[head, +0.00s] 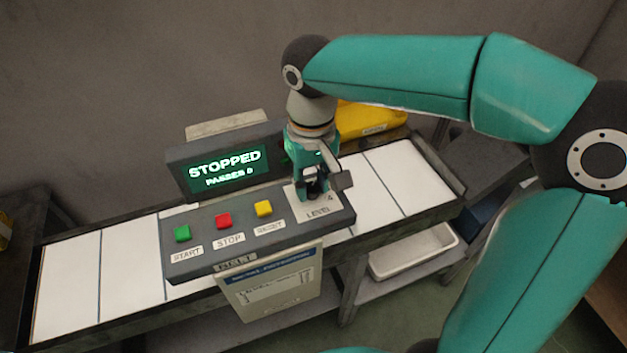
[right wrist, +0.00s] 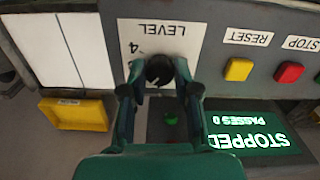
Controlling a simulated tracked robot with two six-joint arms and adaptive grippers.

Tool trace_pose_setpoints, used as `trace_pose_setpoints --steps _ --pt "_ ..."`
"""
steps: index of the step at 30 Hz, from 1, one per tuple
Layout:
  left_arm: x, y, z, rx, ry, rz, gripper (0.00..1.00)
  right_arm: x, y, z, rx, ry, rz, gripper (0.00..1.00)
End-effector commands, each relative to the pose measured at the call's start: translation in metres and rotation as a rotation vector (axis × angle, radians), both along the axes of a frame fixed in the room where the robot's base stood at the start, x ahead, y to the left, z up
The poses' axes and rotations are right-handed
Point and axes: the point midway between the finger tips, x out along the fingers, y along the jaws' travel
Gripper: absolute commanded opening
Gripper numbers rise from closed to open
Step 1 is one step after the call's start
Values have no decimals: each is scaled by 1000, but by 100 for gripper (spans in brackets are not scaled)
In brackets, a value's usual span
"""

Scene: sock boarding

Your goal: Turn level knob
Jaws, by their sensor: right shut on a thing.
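The level knob (right wrist: 159,71) is a black round knob on a white plate marked LEVEL (head: 318,209). In the right wrist view, the two fingers of my right gripper (right wrist: 158,80) are on either side of it and shut on it. In the head view my right gripper (head: 314,187) comes down from above onto the plate and hides most of the knob. A numeral 4 shows beside the knob; the other marks are hidden. My left gripper is not in view.
The control box carries green START (head: 183,234), red STOP (head: 223,221) and yellow RESET (head: 263,208) buttons. Its display (head: 226,168) reads STOPPED, PASSES 0. A white belt (head: 75,275) runs behind the box. A yellow bin (right wrist: 75,114) and a white tray (head: 414,252) are nearby.

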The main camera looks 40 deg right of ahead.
Motion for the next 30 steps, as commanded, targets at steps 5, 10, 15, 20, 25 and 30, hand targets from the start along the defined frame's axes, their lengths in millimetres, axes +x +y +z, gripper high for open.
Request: trace_pose_setpoints --steps 5,10,15,20,25,30 --pt "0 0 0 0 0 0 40 1 0 0 1 -5 -6 0" --pt "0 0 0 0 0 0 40 1 0 0 1 -5 -5 0" --pt "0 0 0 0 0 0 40 1 0 0 0 -4 -5 54" --pt "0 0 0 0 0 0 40 0 0 0 1 -3 -5 56" --pt "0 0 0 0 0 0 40 0 0 1 1 -2 -5 56" --pt "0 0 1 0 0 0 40 1 0 13 0 -5 -4 56"
